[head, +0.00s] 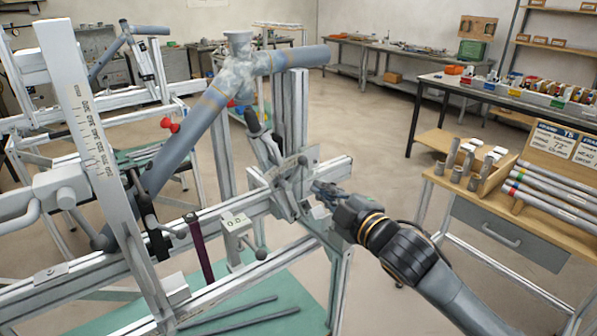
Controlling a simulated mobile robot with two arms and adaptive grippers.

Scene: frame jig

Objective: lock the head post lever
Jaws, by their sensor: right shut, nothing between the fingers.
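The frame jig (75,268) spans the left and middle of the head view, with grey tubes clamped on it. The head post (295,105) is an upright aluminium profile near the middle, under the head tube (282,60). A lever with a dark grip (252,120) stands tilted up beside the post, above a metal clamp plate (291,180). I take it for the head post lever. My right gripper (322,190) is shut and empty, just right of the plate at the post's foot. Whether it touches the plate I cannot tell. My left gripper is out of view.
A wooden-topped cart (487,205) with tubes and small cylindrical parts stands at right. A workbench (460,84) with bins is behind it. Rods lie on the green shelf (285,285) under the jig. Open floor (375,125) lies between jig and benches.

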